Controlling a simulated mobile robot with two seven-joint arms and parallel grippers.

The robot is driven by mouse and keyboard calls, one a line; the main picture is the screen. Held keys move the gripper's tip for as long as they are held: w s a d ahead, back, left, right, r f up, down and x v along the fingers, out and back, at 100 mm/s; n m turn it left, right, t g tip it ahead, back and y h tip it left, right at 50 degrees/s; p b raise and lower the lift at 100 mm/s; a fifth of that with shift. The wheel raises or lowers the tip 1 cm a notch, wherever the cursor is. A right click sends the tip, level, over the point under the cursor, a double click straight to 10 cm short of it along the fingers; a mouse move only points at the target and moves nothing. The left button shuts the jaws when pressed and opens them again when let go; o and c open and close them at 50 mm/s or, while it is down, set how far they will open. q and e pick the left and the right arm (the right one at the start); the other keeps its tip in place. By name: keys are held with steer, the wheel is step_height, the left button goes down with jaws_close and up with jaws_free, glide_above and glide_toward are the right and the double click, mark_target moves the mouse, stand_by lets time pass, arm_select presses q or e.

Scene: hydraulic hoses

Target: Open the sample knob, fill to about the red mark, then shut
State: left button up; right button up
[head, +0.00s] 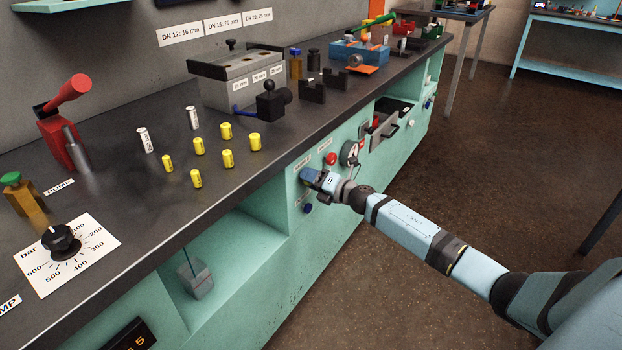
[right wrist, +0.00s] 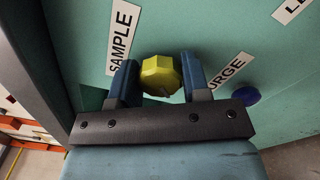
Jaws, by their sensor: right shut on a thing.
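The sample knob (right wrist: 158,72) is yellow and faceted, on the green cabinet front beside the label SAMPLE (right wrist: 122,35) in the right wrist view. My right gripper (right wrist: 160,80) has one blue finger on each side of the knob and is shut on it. In the head view the right gripper (head: 308,181) is at the cabinet front and hides the knob. The knob's turn angle cannot be told. My left gripper is not in view.
A blue knob (right wrist: 245,95) sits close by, near a partly hidden label ending in URGE. Yellow cylinders (head: 227,158) stand on the bench.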

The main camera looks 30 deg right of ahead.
steer(key=o, duration=0.9)
steer(key=shift+o, duration=0.2)
steer(key=shift+s, duration=0.1)
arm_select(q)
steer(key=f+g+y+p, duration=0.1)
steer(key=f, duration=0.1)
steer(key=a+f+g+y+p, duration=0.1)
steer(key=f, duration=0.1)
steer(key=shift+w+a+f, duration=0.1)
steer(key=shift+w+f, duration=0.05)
arm_select(e)
steer(key=v, duration=1.3)
steer(key=shift+s, duration=0.3)
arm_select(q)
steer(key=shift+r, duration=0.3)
